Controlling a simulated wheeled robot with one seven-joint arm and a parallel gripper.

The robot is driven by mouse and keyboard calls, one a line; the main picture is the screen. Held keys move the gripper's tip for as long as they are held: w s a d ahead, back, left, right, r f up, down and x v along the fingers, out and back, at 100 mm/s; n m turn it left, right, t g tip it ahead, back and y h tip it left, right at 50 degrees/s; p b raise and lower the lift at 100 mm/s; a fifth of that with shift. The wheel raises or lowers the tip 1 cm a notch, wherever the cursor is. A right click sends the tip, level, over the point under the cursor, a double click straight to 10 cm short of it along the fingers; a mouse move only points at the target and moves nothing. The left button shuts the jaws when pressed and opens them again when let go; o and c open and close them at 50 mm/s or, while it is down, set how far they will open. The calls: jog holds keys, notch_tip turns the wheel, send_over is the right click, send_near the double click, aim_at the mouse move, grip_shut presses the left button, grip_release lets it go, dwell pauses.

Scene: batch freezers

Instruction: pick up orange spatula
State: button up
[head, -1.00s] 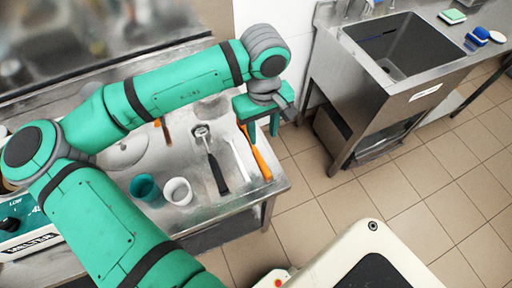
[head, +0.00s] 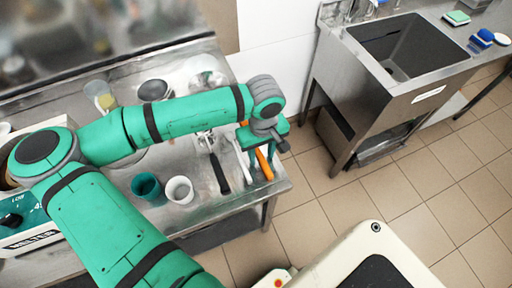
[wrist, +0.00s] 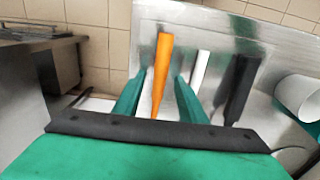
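The orange spatula (head: 264,163) lies near the right end of the steel table, its orange handle toward the front edge. In the wrist view its handle (wrist: 161,75) shows between the two green fingers, with a gap on each side. My gripper (head: 261,170) is open and points down over the spatula in the head view; the fingertips (wrist: 160,88) sit on either side of the handle in the wrist view. I cannot tell how high the fingers are above the table. The spatula's far end is hidden by the gripper and arm.
A black-handled tool (head: 219,174) and a white-handled tool (head: 241,160) lie just left of the spatula. A teal cup (head: 146,186) and a white cup (head: 180,190) stand farther left. A sink (head: 411,50) is at the right, across a floor gap.

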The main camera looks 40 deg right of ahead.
jog(key=shift+f, duration=0.1)
grip_shut()
dwell(0.3)
